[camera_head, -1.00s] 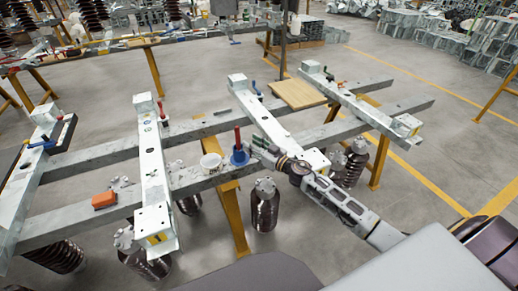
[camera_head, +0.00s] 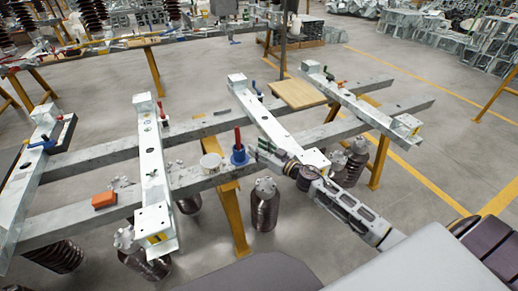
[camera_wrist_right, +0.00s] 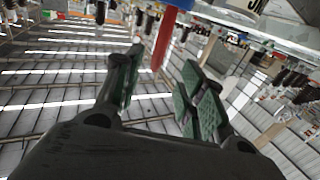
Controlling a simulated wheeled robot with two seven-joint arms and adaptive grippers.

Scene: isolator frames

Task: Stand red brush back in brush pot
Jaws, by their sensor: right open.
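The red brush (camera_head: 238,137) stands nearly upright in the blue brush pot (camera_head: 239,156), which sits on the near grey beam. My right gripper (camera_head: 264,149) is just right of the pot, open and empty. In the right wrist view the red brush (camera_wrist_right: 164,40) shows beyond the gap between the green-padded fingers (camera_wrist_right: 162,88), apart from them. A bit of the blue pot (camera_wrist_right: 182,3) shows at that view's top edge. The brush's lower end is hidden inside the pot. My left gripper is not in view.
An orange object (camera_head: 104,200) lies farther left on the near beam. White cross beams (camera_head: 152,165) and (camera_head: 275,125) flank the pot. A wooden board (camera_head: 298,94) lies behind.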

